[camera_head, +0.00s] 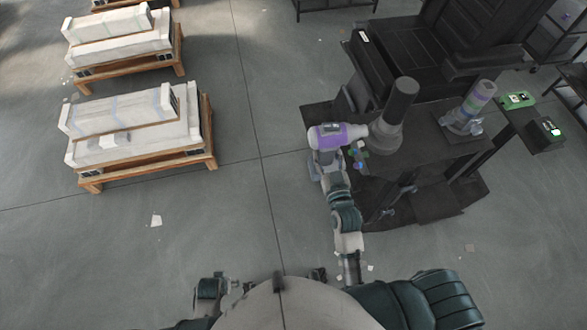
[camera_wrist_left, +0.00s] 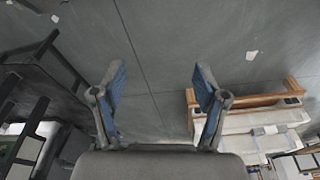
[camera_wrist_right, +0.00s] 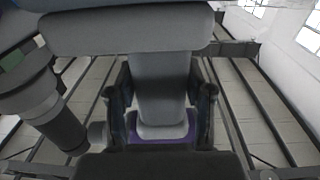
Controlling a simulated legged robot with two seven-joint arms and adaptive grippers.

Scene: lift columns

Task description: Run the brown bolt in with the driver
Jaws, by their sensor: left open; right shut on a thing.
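The driver (camera_head: 335,135), purple and pale grey, is held up at the left edge of the dark workbench, its nose pointing right at a grey column with a dark cylindrical top (camera_head: 399,100). I cannot tell whether the nose touches the column. My right gripper (camera_head: 328,168) is shut on the driver's handle; in the right wrist view the grey handle (camera_wrist_right: 160,90) stands between the fingers with purple below. My left gripper (camera_wrist_left: 160,95) is open and empty, over floor, far from the bench. I cannot make out the brown bolt; small green and blue parts (camera_head: 358,157) sit below the nose.
A second grey and purple upright device (camera_head: 470,108) stands on the workbench (camera_head: 440,150) to the right. Green boxes (camera_head: 517,100) lie on a side stand. Wooden pallets with white wrapped loads (camera_head: 140,130) stand at left. The floor between is mostly clear.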

